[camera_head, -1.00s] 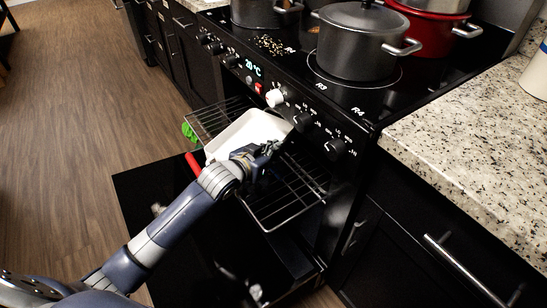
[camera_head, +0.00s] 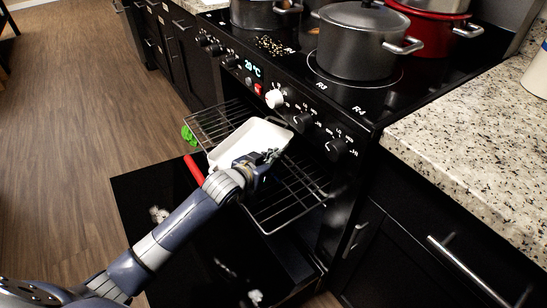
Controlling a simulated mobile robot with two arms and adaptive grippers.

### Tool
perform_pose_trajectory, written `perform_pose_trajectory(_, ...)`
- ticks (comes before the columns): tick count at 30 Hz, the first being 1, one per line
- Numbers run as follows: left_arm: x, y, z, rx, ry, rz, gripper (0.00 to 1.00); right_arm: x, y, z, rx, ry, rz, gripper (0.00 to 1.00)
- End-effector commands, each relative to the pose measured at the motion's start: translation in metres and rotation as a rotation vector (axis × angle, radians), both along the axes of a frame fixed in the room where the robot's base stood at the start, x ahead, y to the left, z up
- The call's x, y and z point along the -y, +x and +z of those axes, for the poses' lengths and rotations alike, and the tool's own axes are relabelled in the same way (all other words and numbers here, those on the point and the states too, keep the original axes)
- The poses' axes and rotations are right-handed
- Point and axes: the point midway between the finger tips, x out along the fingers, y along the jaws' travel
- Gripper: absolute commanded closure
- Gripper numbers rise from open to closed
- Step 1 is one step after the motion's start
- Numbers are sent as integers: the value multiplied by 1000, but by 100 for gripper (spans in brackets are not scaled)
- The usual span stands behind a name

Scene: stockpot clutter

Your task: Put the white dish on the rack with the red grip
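The white dish (camera_head: 233,152) is at the oven opening, over the wire racks, its inside facing up and toward me. My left gripper (camera_head: 268,157) is at its near right side, and its fingers appear closed on the rim there. The fingertips are small and partly hidden. A red grip (camera_head: 194,167) shows just left of the dish. The wire rack (camera_head: 290,205) at the lower right appears to be the one with this grip; the dish and my arm hide the part between. I cannot tell whether the dish touches it. My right gripper is not in view.
Another rack (camera_head: 207,122) with a green grip (camera_head: 187,134) sits behind the dish. The oven door (camera_head: 150,190) is open and lies low. The oven knobs (camera_head: 302,121) are close above the dish. Pots (camera_head: 357,45) stand on the cooktop.

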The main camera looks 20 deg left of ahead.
Motion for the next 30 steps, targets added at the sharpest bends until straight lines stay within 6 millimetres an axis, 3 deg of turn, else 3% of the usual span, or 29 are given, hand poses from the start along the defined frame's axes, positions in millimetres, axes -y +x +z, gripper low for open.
perform_pose_trajectory(1, 0, 0, 0, -1, 0, 0, 89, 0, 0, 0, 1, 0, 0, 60)
perform_pose_trajectory(3, 0, 0, 0, -1, 0, 0, 75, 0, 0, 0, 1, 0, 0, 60)
perform_pose_trajectory(17, -2, -5, 5, -3, 1, 1, 75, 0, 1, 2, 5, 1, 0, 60)
perform_pose_trajectory(30, -20, -75, 34, -4, 2, 1, 75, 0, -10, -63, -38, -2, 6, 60)
